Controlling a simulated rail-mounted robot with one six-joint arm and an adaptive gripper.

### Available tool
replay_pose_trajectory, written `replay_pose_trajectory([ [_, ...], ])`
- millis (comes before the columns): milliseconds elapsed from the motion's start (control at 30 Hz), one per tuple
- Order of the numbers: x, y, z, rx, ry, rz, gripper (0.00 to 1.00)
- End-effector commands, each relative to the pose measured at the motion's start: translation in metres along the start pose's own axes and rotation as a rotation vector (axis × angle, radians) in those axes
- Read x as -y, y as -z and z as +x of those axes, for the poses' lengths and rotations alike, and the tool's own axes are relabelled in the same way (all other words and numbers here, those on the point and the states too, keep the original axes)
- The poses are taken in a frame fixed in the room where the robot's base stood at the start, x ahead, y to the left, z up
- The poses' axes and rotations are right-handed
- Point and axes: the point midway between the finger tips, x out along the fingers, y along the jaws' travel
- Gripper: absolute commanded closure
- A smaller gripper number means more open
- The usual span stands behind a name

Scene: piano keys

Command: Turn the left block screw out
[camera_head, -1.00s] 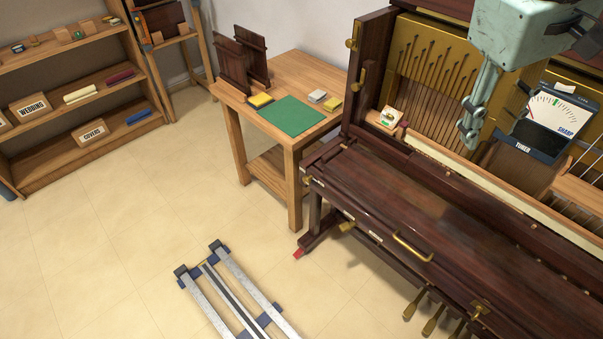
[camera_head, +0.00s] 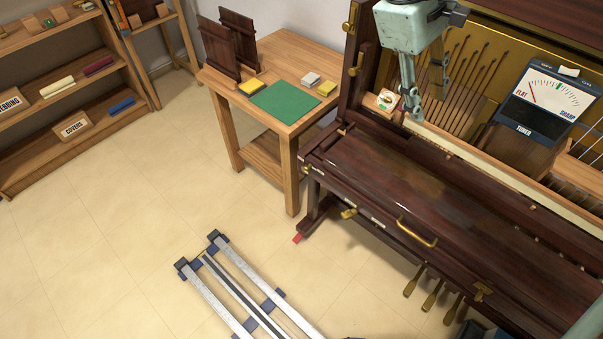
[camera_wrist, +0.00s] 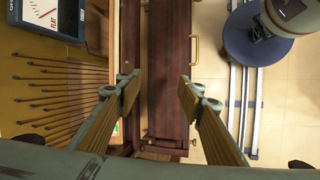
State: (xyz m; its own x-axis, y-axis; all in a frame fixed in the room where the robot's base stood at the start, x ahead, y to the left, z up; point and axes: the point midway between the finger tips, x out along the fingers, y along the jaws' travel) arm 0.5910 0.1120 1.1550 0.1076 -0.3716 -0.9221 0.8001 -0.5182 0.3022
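At the left end of the piano's key area, a light wooden block (camera_head: 388,108) carries a small white piece with red and green marks (camera_head: 386,98). It is small in the head view, and I cannot make out a screw on it. My gripper (camera_head: 413,108) hangs just right of this block, pointing down and apparently apart from it. In the wrist view my gripper (camera_wrist: 158,82) has its two fingers wide apart with nothing between them. The dark wooden piano front (camera_wrist: 167,75) shows beyond the fingers.
A tuner (camera_head: 545,100) stands on the piano at right. The closed dark lid (camera_head: 400,190) has a brass handle (camera_head: 416,232). A wooden table (camera_head: 285,55) with a green mat (camera_head: 284,107) stands left of the piano. Floor rails (camera_head: 240,285) lie in front.

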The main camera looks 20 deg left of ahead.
Motion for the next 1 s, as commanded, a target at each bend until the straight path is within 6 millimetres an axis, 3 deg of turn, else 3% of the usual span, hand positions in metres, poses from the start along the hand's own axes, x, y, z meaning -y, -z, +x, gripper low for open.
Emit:
replay_pose_trajectory([
  [1000,0.064,0.101,0.085,0.325,-0.184,-0.385,0.65],
])
